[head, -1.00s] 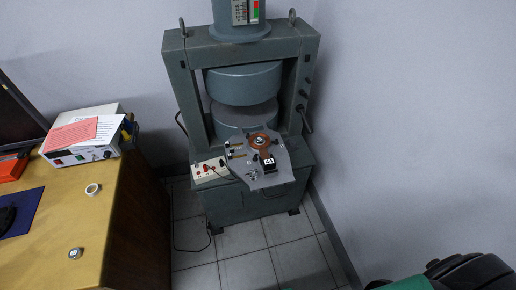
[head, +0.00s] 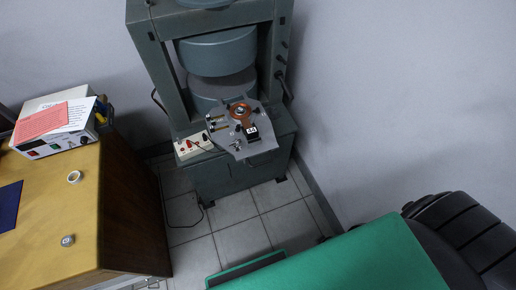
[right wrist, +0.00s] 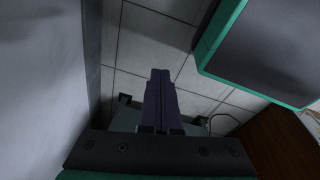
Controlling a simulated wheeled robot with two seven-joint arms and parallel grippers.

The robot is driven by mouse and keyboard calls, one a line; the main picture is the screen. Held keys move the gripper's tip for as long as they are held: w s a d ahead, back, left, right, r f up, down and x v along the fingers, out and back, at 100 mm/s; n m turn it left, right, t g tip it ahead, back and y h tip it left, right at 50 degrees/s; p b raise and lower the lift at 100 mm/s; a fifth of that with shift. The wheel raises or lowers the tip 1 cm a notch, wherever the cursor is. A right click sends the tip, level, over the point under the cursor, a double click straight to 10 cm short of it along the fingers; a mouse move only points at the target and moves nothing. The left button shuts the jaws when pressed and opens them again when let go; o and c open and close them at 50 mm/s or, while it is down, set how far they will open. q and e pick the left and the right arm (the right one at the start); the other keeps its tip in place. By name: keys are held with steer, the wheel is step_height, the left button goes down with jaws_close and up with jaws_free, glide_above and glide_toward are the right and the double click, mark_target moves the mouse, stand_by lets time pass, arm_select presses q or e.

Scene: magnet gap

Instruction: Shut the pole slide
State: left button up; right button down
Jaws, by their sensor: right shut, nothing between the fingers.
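The pole slide (head: 238,128) is a grey plate with a copper-coloured ring and small fittings on it. In the head view it sticks out at the front of the grey-green magnet frame (head: 266,60), below the two round poles (head: 217,52). My right gripper (right wrist: 160,75) shows in the right wrist view with its two dark fingers together and nothing between them. It points over the tiled floor, apart from the slide. My left gripper is in no view. The slide's far end between the poles is partly hidden.
A wooden desk (head: 50,200) stands at left with a white instrument (head: 55,125), a white ring (head: 74,177) and a small metal knob (head: 68,240). A power box (head: 194,146) with a cable sits beside the slide. Tiled floor (head: 240,210) is free before the magnet. A wall closes the right.

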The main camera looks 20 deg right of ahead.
steer(key=w+d+r+n+t+p, duration=0.1)
steer(key=w+d+r+n+t, duration=0.3)
steer(key=w+r, duration=0.8)
steer(key=w+d+r+n+t+p, duration=0.1)
steer(key=w+d+r+t, duration=0.1)
steer(key=w+d+r, duration=0.75)
steer(key=w+a+r+n+y+p, duration=0.1)
steer(key=w+a+r+n, duration=0.1)
steer(key=w+a+r, duration=0.4)
steer(key=w+a+r+n+y+p, duration=0.1)
steer(key=w+a+r+n, duration=0.2)
steer(key=r, duration=0.6)
steer(key=s+a+r+n+g+y, duration=0.1)
steer(key=s+a+r+n+y, duration=0.1)
steer(key=s+a+r, duration=0.35)
steer(key=s+a+r+n+g+y, duration=0.1)
steer(key=s+a+r+n, duration=0.15)
steer(key=a, duration=0.65)
steer(key=b, duration=0.3)
glide_toward(255, 147)
steer(key=f, duration=0.1)
steer(key=s+a+f, duration=0.1)
steer(key=f, duration=0.2)
steer(key=shift+s+a, duration=0.25)
steer(key=shift+a, duration=0.15)
steer(key=w+p, duration=0.1)
steer(key=w, duration=0.3)
steer(key=shift+w+f, duration=0.1)
steer(key=shift+f, duration=0.05)
